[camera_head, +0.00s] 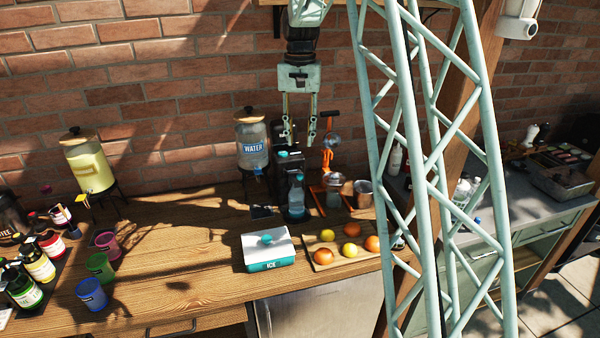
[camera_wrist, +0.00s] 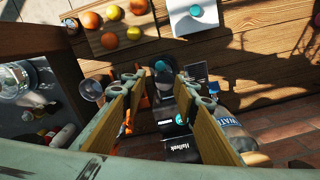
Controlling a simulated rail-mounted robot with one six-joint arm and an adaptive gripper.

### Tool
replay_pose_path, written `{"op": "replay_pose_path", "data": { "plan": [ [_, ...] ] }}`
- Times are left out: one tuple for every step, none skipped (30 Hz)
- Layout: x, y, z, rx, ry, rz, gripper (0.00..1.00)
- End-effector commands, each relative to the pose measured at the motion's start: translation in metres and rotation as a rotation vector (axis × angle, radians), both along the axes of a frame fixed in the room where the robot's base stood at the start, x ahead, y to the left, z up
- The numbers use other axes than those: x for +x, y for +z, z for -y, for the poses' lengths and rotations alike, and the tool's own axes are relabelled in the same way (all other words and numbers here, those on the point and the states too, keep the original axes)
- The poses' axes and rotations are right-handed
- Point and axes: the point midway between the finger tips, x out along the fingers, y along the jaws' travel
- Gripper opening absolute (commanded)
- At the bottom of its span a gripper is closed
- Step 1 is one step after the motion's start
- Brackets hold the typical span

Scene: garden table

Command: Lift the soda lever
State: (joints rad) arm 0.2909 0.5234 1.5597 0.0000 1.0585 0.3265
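The soda machine (camera_head: 290,168) is a dark upright unit at the back of the wooden table, with a teal part (camera_head: 283,154) on top. A clear bottle (camera_head: 297,190) stands at its front. In the wrist view the black machine (camera_wrist: 182,148) shows between my fingers, with white lettering and a teal round part (camera_wrist: 180,119). I cannot make out which part is the lever. My gripper (camera_head: 300,138) points down above the machine. Its fingers (camera_wrist: 160,80) are spread apart with nothing held between them.
A water dispenser (camera_head: 252,145) stands left of the machine and an orange juicer (camera_head: 330,165) right of it, both close. A teal and white ice box (camera_head: 268,250) and a fruit board (camera_head: 320,264) lie in front. The brick wall (camera_head: 200,100) is behind.

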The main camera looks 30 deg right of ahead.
Motion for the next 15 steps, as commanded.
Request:
{"op": "replay_pose_path", "data": {
  "plan": [
    [0.000,0.000,0.000,0.000,0.000,0.000,0.28],
    [0.000,0.000,0.000,0.000,0.000,0.000,0.28],
    [0.000,0.000,0.000,0.000,0.000,0.000,0.28],
    [0.000,0.000,0.000,0.000,0.000,0.000,0.28],
    [0.000,0.000,0.000,0.000,0.000,0.000,0.28],
    [0.000,0.000,0.000,0.000,0.000,0.000,0.28],
    [0.000,-0.001,0.000,0.000,0.000,0.000,0.28],
    [0.000,-0.002,0.000,0.000,0.000,0.000,0.28],
    [0.000,-0.003,0.000,0.001,0.000,-0.001,0.28],
    [0.000,-0.004,0.000,0.001,0.000,-0.001,0.28],
    [0.000,-0.005,0.000,0.001,0.000,-0.001,0.28],
    [0.000,-0.007,0.000,0.000,0.000,-0.001,0.28],
    [0.000,-0.009,0.000,0.000,0.000,-0.001,0.28],
    [0.000,-0.011,0.000,0.000,0.000,-0.001,0.28],
    [0.000,-0.014,0.000,0.001,0.000,-0.001,0.28]
  ]
}}
